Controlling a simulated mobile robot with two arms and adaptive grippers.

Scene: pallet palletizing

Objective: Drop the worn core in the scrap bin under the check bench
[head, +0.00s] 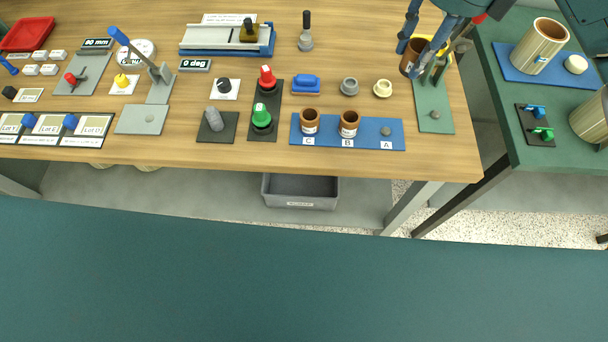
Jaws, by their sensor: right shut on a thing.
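My right gripper (410,59) is above the right end of the wooden check bench (350,165), its fingers pointing down. It is shut on a brown cylindrical core (413,51), which sits tilted between the fingers. The grey scrap bin (300,203) stands on the low shelf under the bench, below and to the left of the gripper; its open top is partly under the bench edge. Two similar brown cores stand upright on the blue strip (365,140), at spots C (309,121) and B (348,123). Spot A holds no core. My left gripper is not in view.
A green plate (434,115) lies below the gripper. Red and green knobs (264,112), a blue block (306,84) and two round pieces are left of it. A green table (540,165) with large tubes (538,45) stands right. The bench's front edge overhangs the bin.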

